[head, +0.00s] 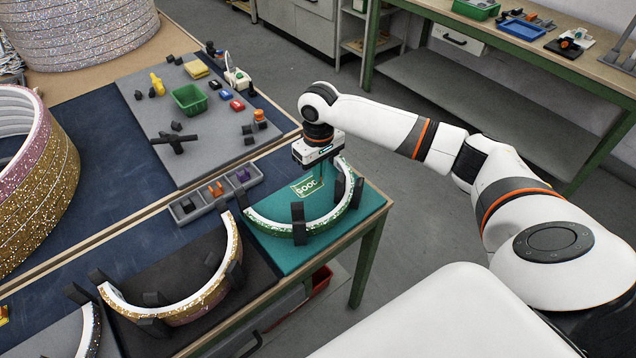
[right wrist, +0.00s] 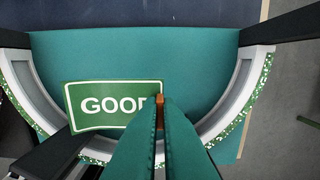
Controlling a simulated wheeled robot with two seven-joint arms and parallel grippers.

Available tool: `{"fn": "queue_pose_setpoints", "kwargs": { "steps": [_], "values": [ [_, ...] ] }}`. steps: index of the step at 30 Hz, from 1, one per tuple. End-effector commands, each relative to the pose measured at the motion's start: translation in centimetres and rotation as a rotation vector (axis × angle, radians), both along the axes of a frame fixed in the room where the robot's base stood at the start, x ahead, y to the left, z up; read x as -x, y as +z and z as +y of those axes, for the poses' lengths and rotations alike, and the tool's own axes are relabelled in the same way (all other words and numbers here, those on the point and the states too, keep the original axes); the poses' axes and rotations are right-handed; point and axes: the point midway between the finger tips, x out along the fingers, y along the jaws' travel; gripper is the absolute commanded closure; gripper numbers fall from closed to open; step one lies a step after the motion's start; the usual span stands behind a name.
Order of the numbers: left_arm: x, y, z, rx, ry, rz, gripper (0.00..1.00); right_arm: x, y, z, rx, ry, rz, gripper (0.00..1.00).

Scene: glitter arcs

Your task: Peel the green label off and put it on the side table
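The green label (head: 305,188), printed GOOD in white, lies on the teal mat inside the green glitter arc (head: 300,226). It also shows in the right wrist view (right wrist: 98,104), where its right edge is hidden behind my fingertips. My right gripper (head: 322,182) points down over the label's right end. In the right wrist view its two teal fingers (right wrist: 160,102) are close together, with a thin orange piece showing between them. I cannot tell whether they grip the label's edge. My left gripper is not in view.
Black clamp blocks (head: 299,222) stand around the arc. A gold glitter arc (head: 190,306) lies on a black mat to the left. A grey divided tray (head: 195,208) stands behind. A wooden-topped bench (head: 600,76) with trays stands at the upper right, across open floor.

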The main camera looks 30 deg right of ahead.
Motion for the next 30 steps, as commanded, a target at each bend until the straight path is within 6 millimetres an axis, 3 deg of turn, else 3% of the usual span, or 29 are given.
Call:
{"fn": "queue_pose_setpoints", "kwargs": {
  "steps": [3,9,30],
  "values": [
    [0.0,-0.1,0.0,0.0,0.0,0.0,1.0,-0.1,2.3,0.0,0.001,-0.001,-0.003,1.0],
    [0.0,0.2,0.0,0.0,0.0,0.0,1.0,0.0,4.8,0.0,0.0,-0.001,0.001,1.0],
    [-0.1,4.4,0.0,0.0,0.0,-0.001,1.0,0.0,7.9,0.0,0.0,-0.001,0.001,1.0]
  ]
}}
